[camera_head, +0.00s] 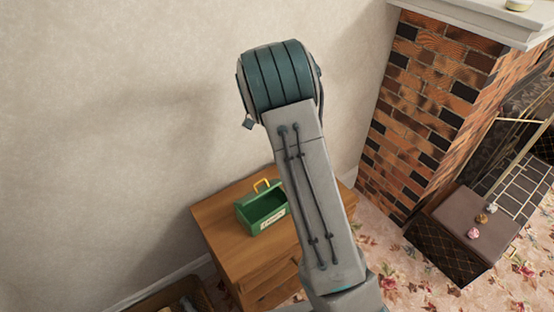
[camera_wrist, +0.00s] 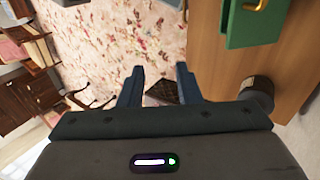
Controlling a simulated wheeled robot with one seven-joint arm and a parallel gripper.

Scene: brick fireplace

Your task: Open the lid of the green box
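The green box (camera_head: 262,222) stands on a wooden cabinet (camera_head: 222,222), with a pale label on its front and a yellow handle (camera_head: 262,184) at its back upper edge. A darker recess shows above the label, and the lid looks raised at the back, but it is too small to be sure. In the wrist view, part of the box (camera_wrist: 252,28) is cut off at the top right. My gripper (camera_wrist: 158,84) is open, with nothing between its fingers, and points to the left of the box, apart from it. In the head view my arm hides the gripper.
The cabinet's right side is partly behind my arm. A brick fireplace (camera_head: 430,95) stands at the right, with a dark hearth box (camera_head: 445,225) bearing small objects. A plain wall is behind the cabinet. Flowered carpet (camera_wrist: 115,35) covers the floor. Shelves (camera_wrist: 30,45) show at the wrist view's left.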

